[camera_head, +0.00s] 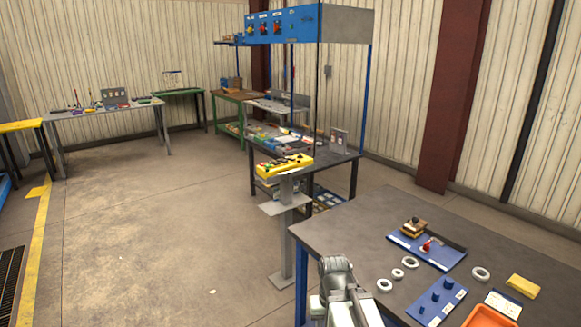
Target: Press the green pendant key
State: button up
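A yellow pendant box (285,167) with several small coloured keys lies on top of a grey post stand in the middle of the view. The keys are too small to tell clearly which one is green. My gripper (336,264) is at the end of the grey arm at the bottom centre, low in front of the post and apart from the pendant. Its fingers cannot be made out, so I cannot tell whether it is open or shut. It shows no held thing.
A dark workbench (360,225) fills the lower right, with white rings, a blue pegged block (437,301) and an orange tray (486,318). Another bench and a blue overhead panel (310,24) stand behind the pendant.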

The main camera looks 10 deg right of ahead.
dwell(0.3)
grip_shut()
dwell(1.6)
